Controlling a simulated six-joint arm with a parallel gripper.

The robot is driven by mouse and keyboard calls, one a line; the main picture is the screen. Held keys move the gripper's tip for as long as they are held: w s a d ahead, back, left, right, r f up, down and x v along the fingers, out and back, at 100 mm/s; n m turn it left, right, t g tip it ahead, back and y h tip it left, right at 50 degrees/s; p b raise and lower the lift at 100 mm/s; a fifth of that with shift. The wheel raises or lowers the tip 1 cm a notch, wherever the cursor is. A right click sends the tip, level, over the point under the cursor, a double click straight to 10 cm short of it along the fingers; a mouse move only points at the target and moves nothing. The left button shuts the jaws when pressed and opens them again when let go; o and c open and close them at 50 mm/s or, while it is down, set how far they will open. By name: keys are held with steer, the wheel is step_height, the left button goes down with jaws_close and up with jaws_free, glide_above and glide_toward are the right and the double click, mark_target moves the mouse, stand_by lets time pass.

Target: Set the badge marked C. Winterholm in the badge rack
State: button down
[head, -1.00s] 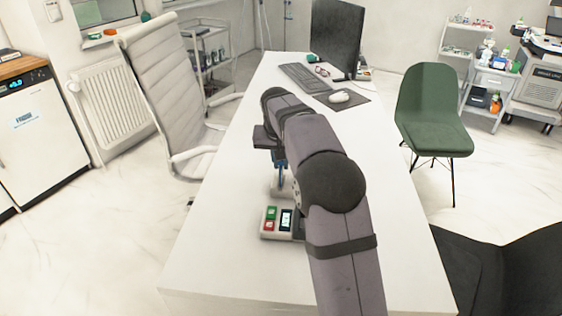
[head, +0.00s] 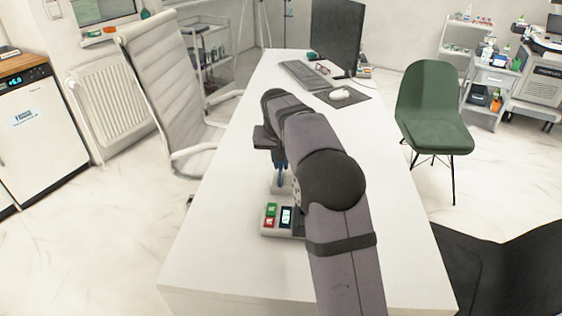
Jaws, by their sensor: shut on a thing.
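My gripper (head: 279,162) is over the near half of the white desk, pointing down, largely hidden by my own arm. It is shut on a narrow blue item (head: 281,176), seen almost edge-on, which looks like a badge; no name can be read on it. Just below and nearer stands a low pale grey holder (head: 266,232), which looks like the badge rack. It carries a green piece (head: 271,209), a red piece (head: 268,223) and a dark piece with a light face (head: 286,217). Its right side is hidden by my arm. I cannot tell whether the blue item touches anything.
The white desk (head: 215,240) is clear left of the holder and at its near end. A keyboard (head: 303,75), glasses, a mouse (head: 340,94) on a dark mat and a monitor (head: 337,35) are at the far end. A white chair (head: 165,85) and green chair (head: 432,105) flank the desk.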

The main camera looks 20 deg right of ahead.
steer(key=shift+f, duration=0.6)
stand_by(0.5)
steer(key=c, duration=1.4)
jaws_free()
steer(key=shift+c, duration=0.2)
steer(key=shift+r, duration=0.2)
steer(key=shift+r+p, duration=3.35)
steer(key=shift+s, duration=0.1)
